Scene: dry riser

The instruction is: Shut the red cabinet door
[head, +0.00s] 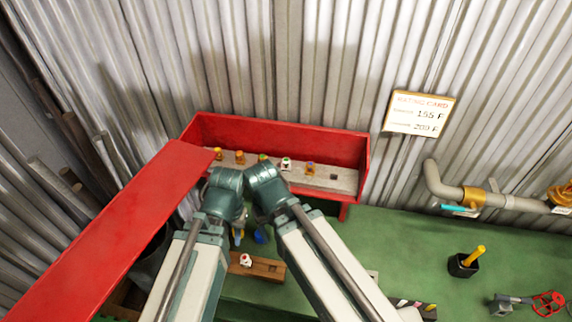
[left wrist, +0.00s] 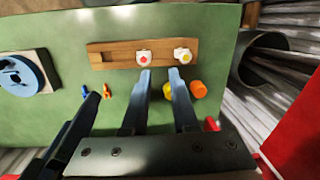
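The red cabinet (head: 355,150) stands against the corrugated wall, its front open, with a strip of small coloured fittings (head: 325,177) inside. Its red door (head: 115,235) is swung wide open to the left, reaching toward the lower left corner. Red at the right edge of the left wrist view (left wrist: 300,130) appears to be the door. My two arms meet in front of the cabinet, right of the door. My left gripper (left wrist: 160,72) is open, with nothing between its fingers, above the green bench. My right gripper's fingers are hidden in the head view; a dark bar at left in the wrist view may be one.
The green bench (head: 400,240) carries a wooden block (head: 262,268) with small fittings, a black holder with a yellow stick (head: 465,262), and a red-wheeled valve (head: 545,303). A grey pipe (head: 445,190) runs along the wall at right. A rating card (head: 420,113) hangs above.

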